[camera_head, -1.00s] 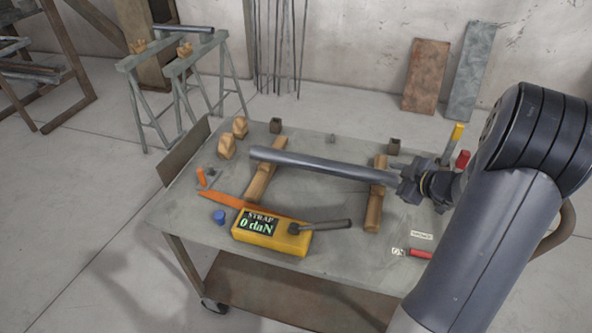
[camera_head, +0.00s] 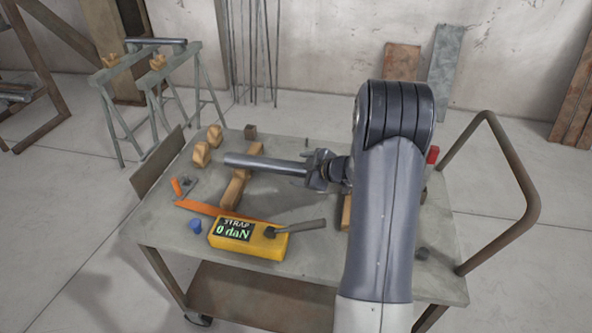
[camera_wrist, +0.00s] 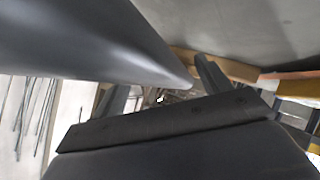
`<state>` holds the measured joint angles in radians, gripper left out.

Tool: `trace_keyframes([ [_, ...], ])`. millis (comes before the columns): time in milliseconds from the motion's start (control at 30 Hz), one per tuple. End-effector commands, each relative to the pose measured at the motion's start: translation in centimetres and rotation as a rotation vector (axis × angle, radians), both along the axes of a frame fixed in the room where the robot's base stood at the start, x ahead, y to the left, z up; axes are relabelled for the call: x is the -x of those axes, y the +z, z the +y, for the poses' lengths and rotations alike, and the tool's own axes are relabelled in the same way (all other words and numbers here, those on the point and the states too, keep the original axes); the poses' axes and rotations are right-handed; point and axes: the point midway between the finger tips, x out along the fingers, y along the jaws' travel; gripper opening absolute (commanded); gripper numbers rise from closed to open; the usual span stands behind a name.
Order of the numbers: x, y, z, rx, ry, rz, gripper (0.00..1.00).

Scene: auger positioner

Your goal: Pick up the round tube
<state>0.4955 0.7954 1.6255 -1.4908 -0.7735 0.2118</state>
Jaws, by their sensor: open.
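The round tube (camera_head: 260,164) is a long dark grey cylinder lying on the cart top (camera_head: 150,225) across a wooden block (camera_head: 236,188). My arm and gripper hide its right part. My gripper (camera_head: 314,169) is open over the tube's right part in the head view. In the wrist view the tube (camera_wrist: 90,38) fills the upper left, very close to the camera. The dark fingers of my gripper (camera_wrist: 163,92) show apart below it. I cannot tell whether the tube is between the fingers.
A yellow strap gauge (camera_head: 262,247) reading 0 daN lies in front of the tube, with a dark-handled tool on it. A second wooden block (camera_head: 346,212) is partly behind my arm. A blue cap (camera_head: 195,226) and wooden pieces (camera_head: 201,154) lie left. A handrail (camera_head: 520,185) bounds the right.

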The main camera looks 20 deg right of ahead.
Motion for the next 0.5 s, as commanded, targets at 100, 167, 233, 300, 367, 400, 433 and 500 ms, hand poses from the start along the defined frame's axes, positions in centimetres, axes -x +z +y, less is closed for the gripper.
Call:
trace_keyframes([
  [100, -0.98, -0.7, 0.53, 0.0, 0.002, 0.0, 0.73],
  [167, -1.06, -0.72, 0.55, 0.0, 0.002, 0.0, 0.73],
  [233, -1.04, -0.68, 0.53, 0.0, 0.0, 0.0, 0.73],
  [300, -1.03, -0.67, 0.52, 0.0, 0.0, 0.0, 0.73],
  [367, -1.03, -0.67, 0.52, 0.0, 0.0, 0.0, 0.68],
  [400, -1.02, -0.66, 0.52, 0.0, 0.0, 0.0, 0.64],
  [433, -1.02, -0.66, 0.52, 0.0, 0.0, 0.0, 0.62],
  [500, -1.01, -0.66, 0.51, 0.0, 0.0, 0.0, 0.56],
])
